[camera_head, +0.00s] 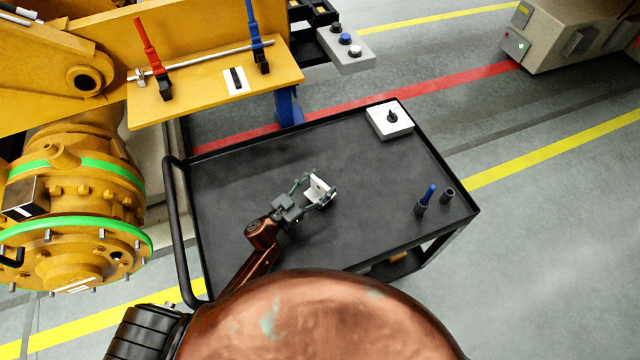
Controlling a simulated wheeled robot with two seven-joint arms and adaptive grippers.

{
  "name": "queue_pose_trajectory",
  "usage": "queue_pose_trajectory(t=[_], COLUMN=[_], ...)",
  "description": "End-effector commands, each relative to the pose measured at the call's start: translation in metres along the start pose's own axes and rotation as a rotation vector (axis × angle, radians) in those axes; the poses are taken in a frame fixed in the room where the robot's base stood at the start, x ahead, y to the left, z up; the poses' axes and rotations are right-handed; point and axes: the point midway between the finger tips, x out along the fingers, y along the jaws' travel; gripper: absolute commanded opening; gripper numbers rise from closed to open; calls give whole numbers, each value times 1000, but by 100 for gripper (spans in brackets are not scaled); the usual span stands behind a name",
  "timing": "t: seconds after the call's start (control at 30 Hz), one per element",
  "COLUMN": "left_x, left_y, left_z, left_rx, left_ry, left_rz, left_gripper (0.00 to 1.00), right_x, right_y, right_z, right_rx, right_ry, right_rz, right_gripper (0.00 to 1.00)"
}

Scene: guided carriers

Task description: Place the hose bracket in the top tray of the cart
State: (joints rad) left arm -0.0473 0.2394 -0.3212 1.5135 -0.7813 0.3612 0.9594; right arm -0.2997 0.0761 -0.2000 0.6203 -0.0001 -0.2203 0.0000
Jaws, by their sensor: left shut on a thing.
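The hose bracket (316,189) is a small white angled piece. My left gripper (321,190) is shut on it, and the fingers hide part of it. Gripper and bracket are over the middle of the cart's black top tray (240,165). From this view I cannot tell whether the bracket touches the tray floor or is just above it. My right gripper is not in view.
A white block with a black knob (389,119) sits in the tray's far corner. A blue-topped piece (425,198) and a small dark cylinder (447,195) stand near the right edge. A yellow shelf (200,93) with red and blue tools is behind left. Tray floor around the gripper is clear.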

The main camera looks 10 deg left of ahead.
Motion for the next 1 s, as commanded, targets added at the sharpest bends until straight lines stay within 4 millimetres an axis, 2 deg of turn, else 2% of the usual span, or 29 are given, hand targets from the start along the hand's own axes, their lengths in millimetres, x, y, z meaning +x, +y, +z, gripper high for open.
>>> queue_pose_trajectory(t=[0.03,0.1,0.13,0.37,0.63,0.8,1.0], left_x=[0,-1,-2,-2,-3,-4,-44], left_y=[2,2,2,4,4,4,1], left_z=[9,10,14,16,16,0,-1], left_rx=[-4,-4,-6,-8,-10,-10,-9], left_ry=[-10,-12,-19,-22,-23,-23,-22], left_rz=[0,0,-2,-1,-1,-2,-6], left_gripper=[2,2,61,77,77,77,77], right_x=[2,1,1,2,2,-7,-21], right_y=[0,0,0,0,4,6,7], right_z=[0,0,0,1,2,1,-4], right_rx=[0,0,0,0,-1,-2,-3], right_ry=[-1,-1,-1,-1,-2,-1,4], right_rz=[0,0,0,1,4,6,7], right_gripper=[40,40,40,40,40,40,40])
